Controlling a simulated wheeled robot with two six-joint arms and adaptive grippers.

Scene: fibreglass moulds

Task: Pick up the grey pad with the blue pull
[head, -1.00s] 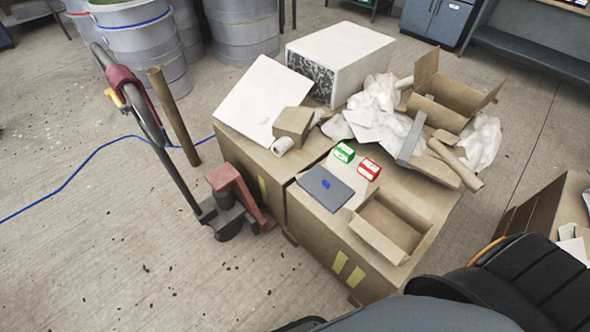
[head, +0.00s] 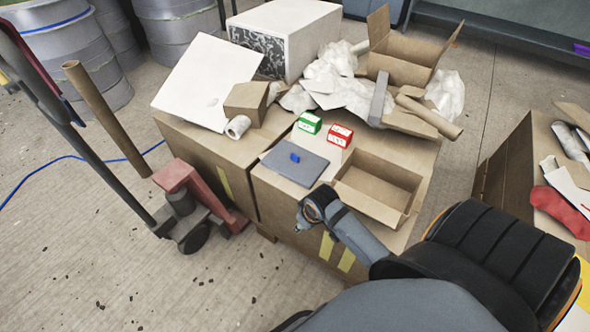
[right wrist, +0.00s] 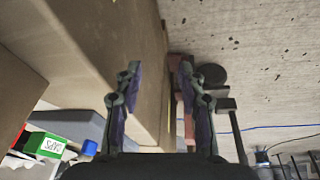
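The grey pad (head: 308,169) lies flat on top of a large cardboard carton (head: 266,199) in the head view. Its small blue pull (head: 295,157) stands up near its middle. In the right wrist view the pad (right wrist: 68,122) is at the lower left, with the blue pull (right wrist: 88,147) at the bottom edge, partly cut off. My right gripper (right wrist: 158,72) is open and empty. In the head view my right arm reaches in from the bottom right, its wrist just in front of the carton, nearer than the pad; the fingers are hardly visible there. My left gripper is not in view.
A green box (head: 309,122) and a red box (head: 340,135) stand behind the pad. An open cardboard tray (head: 345,195) is right of it. A white panel (head: 205,85) leans behind. A red pallet jack (head: 178,176) stands left, with open floor before it.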

